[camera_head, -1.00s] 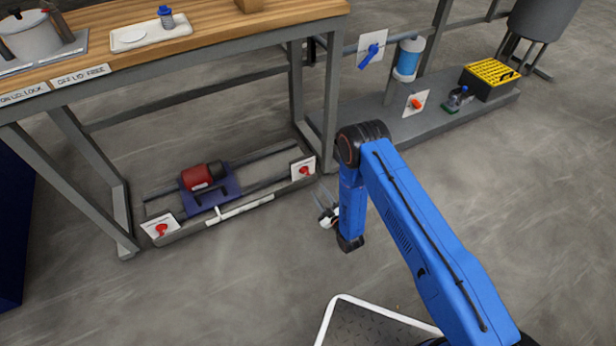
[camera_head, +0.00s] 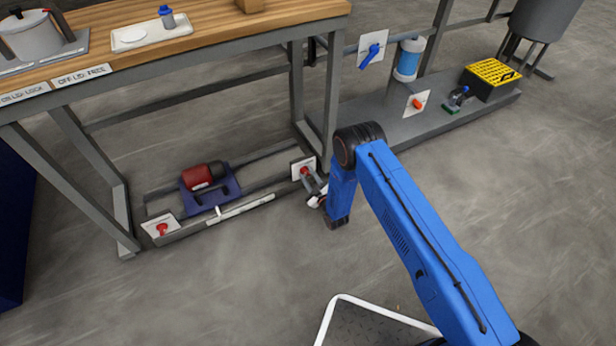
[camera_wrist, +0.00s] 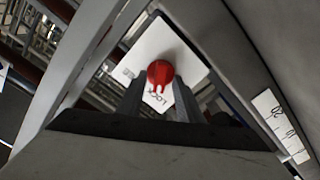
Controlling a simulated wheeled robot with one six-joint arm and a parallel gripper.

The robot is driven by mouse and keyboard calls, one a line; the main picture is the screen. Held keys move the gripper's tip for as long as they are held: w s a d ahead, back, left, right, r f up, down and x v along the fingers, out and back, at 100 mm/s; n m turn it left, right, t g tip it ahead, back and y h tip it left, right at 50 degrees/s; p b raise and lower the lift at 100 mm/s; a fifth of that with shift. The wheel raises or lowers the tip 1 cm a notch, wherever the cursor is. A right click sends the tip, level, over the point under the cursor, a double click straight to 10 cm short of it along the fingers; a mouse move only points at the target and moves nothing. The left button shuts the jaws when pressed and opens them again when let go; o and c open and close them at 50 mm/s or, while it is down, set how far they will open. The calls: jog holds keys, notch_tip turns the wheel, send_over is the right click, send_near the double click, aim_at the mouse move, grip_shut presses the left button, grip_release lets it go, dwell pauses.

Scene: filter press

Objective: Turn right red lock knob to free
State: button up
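The right red lock knob (camera_head: 304,171) is on a white plate low on the right end of the frame under the bench. In the wrist view, the knob (camera_wrist: 160,73) is round with a pointer end directed down the picture, towards lettering that reads LOCK. My gripper (camera_head: 314,186) is right in front of this plate. In the wrist view, the two fingers of my gripper (camera_wrist: 157,95) stand apart, one on each side of the knob's pointer end, with gaps showing. Whether the fingertips reach around the knob is unclear. The left red knob (camera_head: 161,229) is on its own plate.
A red cylinder on a blue bracket (camera_head: 205,180) sits between the two knobs. The bench leg (camera_head: 327,110) rises close to the right knob. A blue lever (camera_head: 371,55) and an orange knob (camera_head: 417,104) are farther right. The floor in front is clear.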

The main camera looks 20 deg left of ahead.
grip_shut()
jog(key=m, duration=0.6)
jog(key=shift+d+m, duration=0.1)
jog(key=shift+m, duration=0.3)
jog(key=m, duration=0.3)
jog(key=shift+w, duration=0.1)
jog(key=shift+d+m, duration=0.1)
jog(key=shift+m, duration=1.8)
